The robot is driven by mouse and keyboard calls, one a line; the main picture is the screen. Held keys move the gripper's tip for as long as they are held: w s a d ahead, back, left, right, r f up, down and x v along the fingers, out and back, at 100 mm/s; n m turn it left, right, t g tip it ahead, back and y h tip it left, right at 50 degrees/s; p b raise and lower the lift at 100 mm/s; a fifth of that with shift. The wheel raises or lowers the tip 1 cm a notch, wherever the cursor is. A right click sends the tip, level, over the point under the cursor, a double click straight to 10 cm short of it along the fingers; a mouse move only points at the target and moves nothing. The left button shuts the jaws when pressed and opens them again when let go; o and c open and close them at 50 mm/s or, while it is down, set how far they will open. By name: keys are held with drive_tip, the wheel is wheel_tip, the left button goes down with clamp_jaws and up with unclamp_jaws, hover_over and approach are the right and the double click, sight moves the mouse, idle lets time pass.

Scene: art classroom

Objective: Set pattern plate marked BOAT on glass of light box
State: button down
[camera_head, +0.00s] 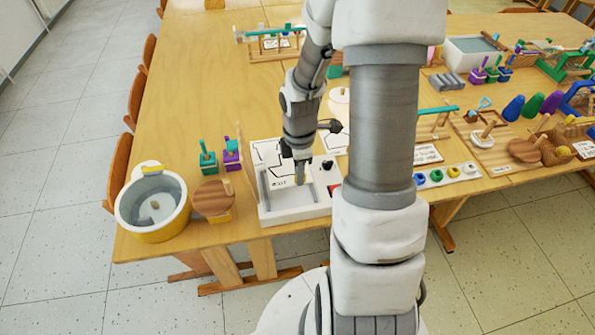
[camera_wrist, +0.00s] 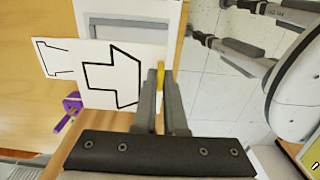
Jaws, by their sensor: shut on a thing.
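My gripper (camera_head: 299,178) is shut on the yellow tab of a white pattern plate (camera_head: 268,176). The plate also shows in the wrist view (camera_wrist: 100,72), with thick black outlines, one like a blocky arrow. The gripper (camera_wrist: 160,78) grips at one edge of the plate in that view. The plate is over the white light box (camera_head: 295,214), covering the back left of its grey glass (camera_head: 302,200). I cannot tell whether they touch. The light box also shows in the wrist view (camera_wrist: 160,12).
A round yellow-and-white tub (camera_head: 182,222) and a round wooden lid (camera_head: 212,198) stand left of the light box. Green (camera_head: 208,163) and purple (camera_head: 232,158) handled blocks stand behind them. Several coloured rings lie right of my arm. The table's back left is clear.

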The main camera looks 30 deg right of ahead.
drive_tip(key=shift+f+b, duration=2.05)
drive_tip(key=shift+f, duration=0.3)
drive_tip(key=shift+r, duration=0.1)
drive_tip(key=shift+f, duration=0.25)
drive_tip(key=shift+f, duration=0.5)
drive_tip(key=shift+f, duration=0.15)
drive_tip(key=shift+f+b, duration=0.5)
drive_tip(key=shift+f, duration=0.1)
drive_tip(key=shift+f+b, duration=0.3)
drive_tip(key=shift+f, duration=0.35)
idle(1.2)
idle(0.4)
